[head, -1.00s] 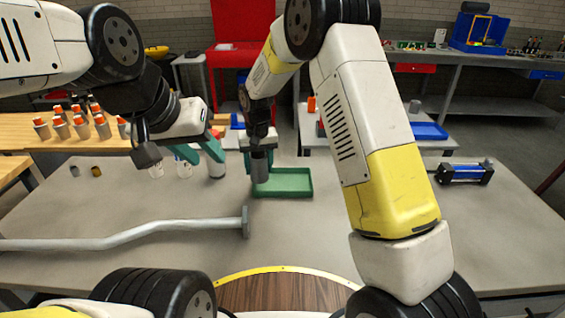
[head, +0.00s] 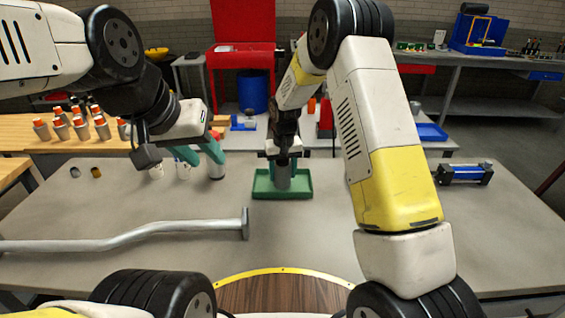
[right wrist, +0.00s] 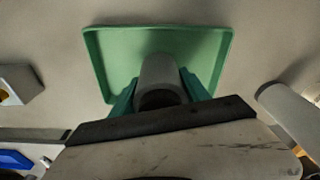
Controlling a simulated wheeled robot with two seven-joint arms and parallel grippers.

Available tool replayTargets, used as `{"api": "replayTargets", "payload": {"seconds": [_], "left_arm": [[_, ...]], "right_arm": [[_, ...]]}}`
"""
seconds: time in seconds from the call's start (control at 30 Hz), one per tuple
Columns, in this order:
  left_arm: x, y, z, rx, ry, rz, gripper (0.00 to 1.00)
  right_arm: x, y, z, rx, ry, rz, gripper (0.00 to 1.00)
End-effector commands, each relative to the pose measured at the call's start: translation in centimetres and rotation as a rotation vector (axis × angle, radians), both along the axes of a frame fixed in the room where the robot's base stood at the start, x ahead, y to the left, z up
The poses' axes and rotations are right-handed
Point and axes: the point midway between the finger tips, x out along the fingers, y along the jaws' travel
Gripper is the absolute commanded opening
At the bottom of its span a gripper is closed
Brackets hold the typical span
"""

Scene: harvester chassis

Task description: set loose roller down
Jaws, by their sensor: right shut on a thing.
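My right gripper (head: 282,164) is shut on a grey cylindrical roller (head: 284,181), held roughly upright over the green tray (head: 262,193). In the right wrist view the roller (right wrist: 160,72) sits between the teal fingers of the gripper (right wrist: 160,92), with the tray (right wrist: 105,62) beyond it. I cannot tell whether its lower end touches the tray floor. My left gripper (head: 200,155) has its teal fingers spread apart, near several small grey cylinders (head: 217,171) at the table's back left, and holds nothing that I can see.
A long bent grey bar with an end plate (head: 130,236) lies across the table's left. Two small rings (head: 96,172) lie at far left. A blue cylinder unit (head: 465,173) stands at right. Several orange-topped parts (head: 80,125) stand on the wooden bench behind.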

Motion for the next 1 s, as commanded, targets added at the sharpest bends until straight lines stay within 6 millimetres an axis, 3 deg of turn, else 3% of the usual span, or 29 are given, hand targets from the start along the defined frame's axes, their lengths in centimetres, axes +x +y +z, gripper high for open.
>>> {"api": "replayTargets", "payload": {"seconds": [0.17, 0.2, 0.3, 0.67, 0.77, 1.0], "left_arm": [[0.0, 0.0, 0.0, 0.000, 0.000, 0.000, 0.36], [0.0, 0.0, 0.0, 0.000, 0.000, 0.000, 0.36], [0.0, 0.0, 0.0, 0.000, 0.000, 0.000, 0.36], [0.0, 0.0, 0.0, 0.000, 0.000, 0.000, 0.36], [0.0, 0.0, 0.0, 0.000, 0.000, 0.000, 0.36], [0.0, 0.0, 0.0, 0.000, 0.000, 0.000, 0.36]], "right_arm": [[0.0, 0.0, -0.2, 0.000, -0.001, 0.000, 0.00], [0.0, 0.0, -0.3, 0.000, 0.000, 0.000, 0.58], [0.0, 0.0, -0.2, 0.000, 0.000, 0.000, 0.76], [0.0, 0.0, 0.1, 0.000, -0.001, 0.000, 0.76], [0.0, 0.0, 1.1, 0.002, -0.003, 0.000, 0.76], [-0.6, -0.1, 6.1, 0.002, -0.005, 0.000, 0.76]]}}
